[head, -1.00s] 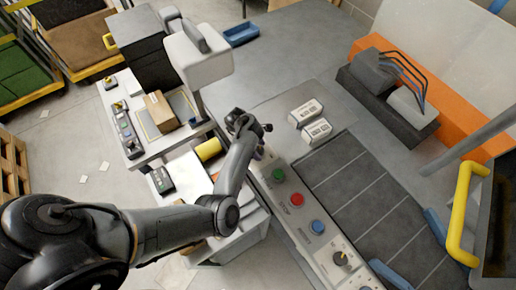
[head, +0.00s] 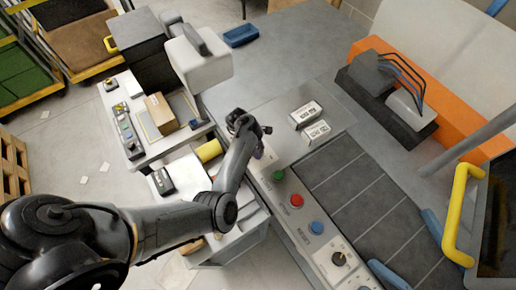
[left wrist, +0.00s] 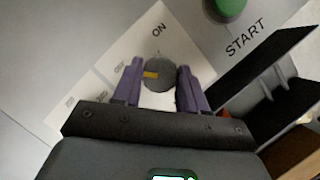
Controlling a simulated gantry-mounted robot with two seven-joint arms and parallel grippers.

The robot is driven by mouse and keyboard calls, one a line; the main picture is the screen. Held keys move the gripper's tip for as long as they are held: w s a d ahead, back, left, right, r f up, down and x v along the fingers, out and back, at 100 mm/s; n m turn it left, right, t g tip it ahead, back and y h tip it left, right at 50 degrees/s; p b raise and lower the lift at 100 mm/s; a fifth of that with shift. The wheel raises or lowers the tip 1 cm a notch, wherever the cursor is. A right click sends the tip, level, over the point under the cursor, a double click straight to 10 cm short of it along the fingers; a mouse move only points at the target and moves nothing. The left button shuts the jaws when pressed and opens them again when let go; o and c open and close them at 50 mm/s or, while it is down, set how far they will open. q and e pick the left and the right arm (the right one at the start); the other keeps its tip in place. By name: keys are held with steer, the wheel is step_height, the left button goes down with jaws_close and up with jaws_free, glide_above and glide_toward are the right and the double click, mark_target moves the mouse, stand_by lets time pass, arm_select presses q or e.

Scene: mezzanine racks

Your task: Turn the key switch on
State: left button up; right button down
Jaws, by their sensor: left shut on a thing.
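The key switch (left wrist: 159,73) is a round dark grey knob with a yellow mark on a white plate (left wrist: 112,85) in the left wrist view. The word ON stands above it, and smaller labels run down to its left. The yellow mark points to the left in the picture, not up at ON. My left gripper (left wrist: 161,82) has its two purple fingers on either side of the knob, shut on it. In the head view my left gripper (head: 261,152) is down at the far end of the button panel (head: 262,183), hiding the switch. My right gripper is not in view.
A green START button (left wrist: 228,8) is close beside the switch. Red (head: 297,200) and blue (head: 317,228) buttons and a dial (head: 340,258) follow along the panel. White boxes (head: 305,115) lie behind; a yellow handle (head: 460,215) stands at right.

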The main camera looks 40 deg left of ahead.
arm_select(q)
steer(key=m+g+p, duration=0.1)
steer(key=m+p, duration=0.1)
steer(key=m, duration=0.1)
steer(key=shift+r, duration=0.15)
steer(key=m, duration=0.2)
steer(key=m+g+p, duration=0.1)
steer(key=m, duration=0.1)
steer(key=shift+w+a+g, duration=0.1)
steer(key=shift+w+g, duration=0.1)
steer(key=shift+g, duration=0.1)
steer(key=m+g, duration=0.1)
steer(key=m, duration=0.3)
steer(key=shift+w+m+g, duration=0.1)
steer(key=shift+m+g, duration=0.2)
steer(key=shift+g, duration=0.1)
steer(key=m+y, duration=0.1)
steer(key=m, duration=0.1)
steer(key=m+g+y, duration=0.1)
steer(key=m, duration=0.2)
steer(key=shift+w+f, duration=0.1)
steer(key=shift+f, duration=0.1)
steer(key=shift+d, duration=0.2)
steer(key=o, duration=1)
steer(key=shift+o, duration=0.2)
steer(key=shift+r, duration=0.1)
